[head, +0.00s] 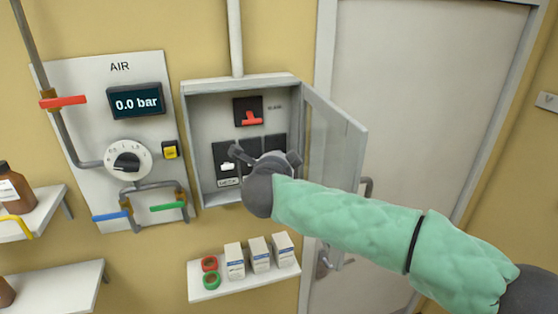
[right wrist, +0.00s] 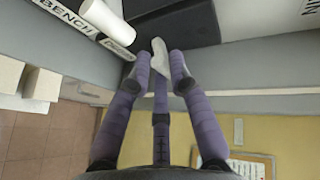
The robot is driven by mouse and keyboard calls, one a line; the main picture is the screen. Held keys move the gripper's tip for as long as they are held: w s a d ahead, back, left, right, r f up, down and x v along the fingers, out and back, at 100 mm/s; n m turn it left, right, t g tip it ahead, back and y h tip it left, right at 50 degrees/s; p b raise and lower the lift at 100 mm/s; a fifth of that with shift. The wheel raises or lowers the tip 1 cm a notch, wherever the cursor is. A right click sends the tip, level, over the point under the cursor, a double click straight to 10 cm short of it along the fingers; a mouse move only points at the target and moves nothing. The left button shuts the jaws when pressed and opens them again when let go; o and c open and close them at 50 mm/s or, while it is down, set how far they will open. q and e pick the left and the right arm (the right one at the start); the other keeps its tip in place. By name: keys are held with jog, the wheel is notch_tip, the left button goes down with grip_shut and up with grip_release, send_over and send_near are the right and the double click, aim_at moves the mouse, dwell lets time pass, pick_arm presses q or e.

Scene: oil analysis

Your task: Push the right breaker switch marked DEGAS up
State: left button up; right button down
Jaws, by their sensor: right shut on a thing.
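The open breaker box (head: 190,130) hangs on the wall in the head view, with a row of black breaker switches in its lower half. The left breaker's white lever (head: 228,165) shows; my right gripper (head: 266,157) covers much of the middle and right ones. In the right wrist view, my right gripper's purple fingers (right wrist: 160,62) are shut around a pale switch lever (right wrist: 159,50) on a black breaker (right wrist: 178,25). A label reading BENCH (right wrist: 66,14) lies beside another white lever (right wrist: 107,18). My left gripper is out of view.
A red switch (head: 249,118) sits above the breakers. The box's glass door (head: 335,135) stands open to the right of my gripper. Left is the AIR panel (head: 88,80); below is a shelf (head: 245,285) with small boxes and tape rolls.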

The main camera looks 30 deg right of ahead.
jog(key=c, duration=1.1)
grip_release()
jog(key=shift+a, duration=0.1)
jog(key=v, duration=1.1)
jog(key=shift+s+a+r, duration=0.2)
jog(key=shift+s+a, duration=0.05)
jog(key=shift+s, duration=0.05)
